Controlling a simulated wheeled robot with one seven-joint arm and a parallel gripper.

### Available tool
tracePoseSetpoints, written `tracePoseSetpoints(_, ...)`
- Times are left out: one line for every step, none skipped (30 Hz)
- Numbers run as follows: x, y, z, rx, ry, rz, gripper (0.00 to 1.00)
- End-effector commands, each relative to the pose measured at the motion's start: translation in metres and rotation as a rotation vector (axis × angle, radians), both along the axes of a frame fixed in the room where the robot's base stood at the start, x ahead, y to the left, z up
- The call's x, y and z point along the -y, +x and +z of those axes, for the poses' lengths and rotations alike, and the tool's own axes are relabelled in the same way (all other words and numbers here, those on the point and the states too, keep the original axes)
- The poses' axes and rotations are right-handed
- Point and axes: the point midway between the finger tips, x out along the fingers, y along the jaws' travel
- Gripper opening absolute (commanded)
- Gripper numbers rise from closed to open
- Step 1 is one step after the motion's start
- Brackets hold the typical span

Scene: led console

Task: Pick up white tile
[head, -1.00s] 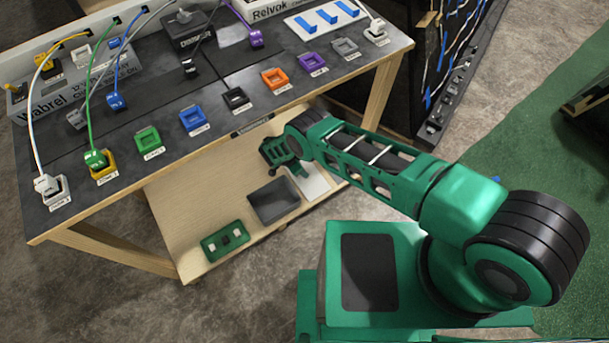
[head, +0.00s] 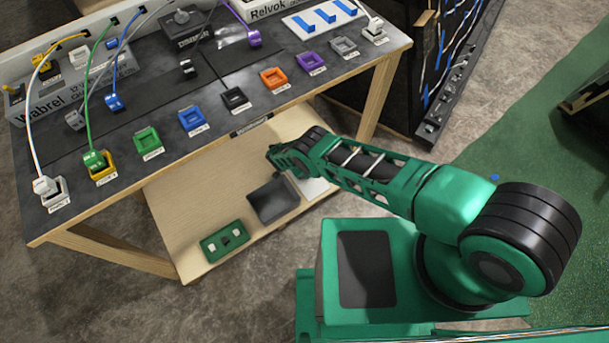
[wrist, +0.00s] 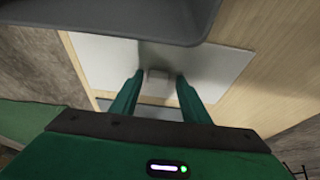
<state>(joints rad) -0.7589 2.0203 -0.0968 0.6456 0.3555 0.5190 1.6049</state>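The white tile (head: 315,188) lies on the lower wooden shelf, partly hidden behind my arm in the head view.
A dark grey tray (head: 273,200) lies beside the tile and shows close at the top of the wrist view (wrist: 120,15). A green panel (head: 225,241) lies near the shelf's front. The console tabletop (head: 215,85) with colored sockets and cables stands above the shelf.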

Motion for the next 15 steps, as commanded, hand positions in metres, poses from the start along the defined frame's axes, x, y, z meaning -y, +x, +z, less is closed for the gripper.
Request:
tracePoseSetpoints(0.0009,-0.0017,-0.0015,-0.003,0.000,0.000,0.23)
tracePoseSetpoints(0.0011,-0.0017,-0.0014,-0.004,0.000,0.000,0.16)
tracePoseSetpoints(0.0013,-0.0018,-0.0015,-0.004,0.000,0.000,0.07)
tracePoseSetpoints(0.0014,-0.0017,-0.0015,-0.003,0.000,-0.001,0.00)
tracePoseSetpoints(0.0016,-0.0017,-0.0016,-0.003,0.000,-0.001,0.00)
tracePoseSetpoints(0.0016,-0.0017,-0.0016,-0.003,0.000,-0.001,0.00)
tracePoseSetpoints(0.0017,-0.0017,-0.0016,-0.003,-0.001,-0.001,0.00)
tracePoseSetpoints(0.0017,-0.0014,-0.0014,-0.002,0.000,-0.001,0.00)
tracePoseSetpoints(0.0017,-0.0014,-0.0015,-0.002,0.000,-0.001,0.00)
tracePoseSetpoints(0.0018,-0.0013,-0.0015,-0.002,0.000,-0.001,0.00)
tracePoseSetpoints(0.0018,-0.0014,-0.0015,-0.002,0.000,-0.001,0.00)
tracePoseSetpoints(0.0020,-0.0013,-0.0016,-0.002,0.000,-0.001,0.00)
tracePoseSetpoints(0.0020,-0.0013,-0.0016,-0.002,0.000,-0.001,0.00)
tracePoseSetpoints(0.0020,-0.0013,-0.0015,-0.002,0.000,-0.001,0.00)
tracePoseSetpoints(0.0020,-0.0013,-0.0013,-0.003,-0.001,-0.001,0.00)
